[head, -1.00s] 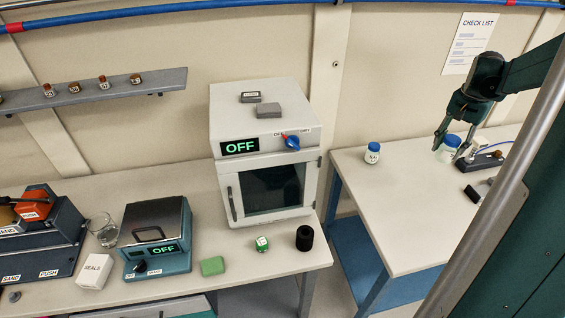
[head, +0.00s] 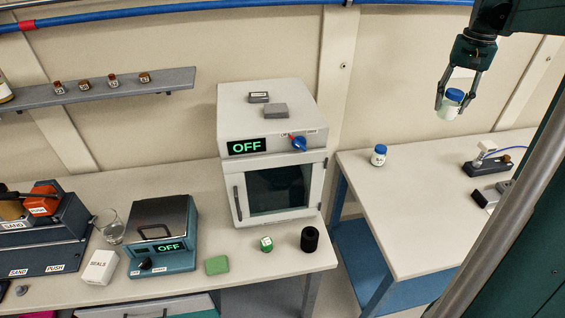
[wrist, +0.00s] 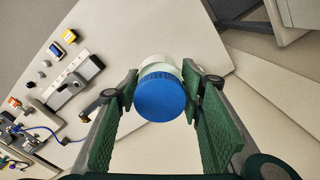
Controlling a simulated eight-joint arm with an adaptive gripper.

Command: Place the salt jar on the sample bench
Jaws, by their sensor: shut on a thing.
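My gripper (head: 447,108) is shut on a white jar with a blue lid (head: 451,104), held upright above the back of the right-hand bench (head: 405,220). In the wrist view the jar's blue lid (wrist: 160,97) sits between the two green finger pads, and its white body shows behind the lid. A second white jar with a blue lid (head: 379,155) stands on the right-hand bench near its back left corner. I cannot read either jar's label, so I cannot tell by name which is the salt jar.
A dark device with a blue cable (head: 487,165) stands on the right-hand bench; its front middle is bare. The left-hand bench (head: 300,262) holds an oven (head: 268,150), a hotplate (head: 162,235), a green-lidded jar (head: 266,244) and a black cylinder (head: 310,239). A gap separates the benches.

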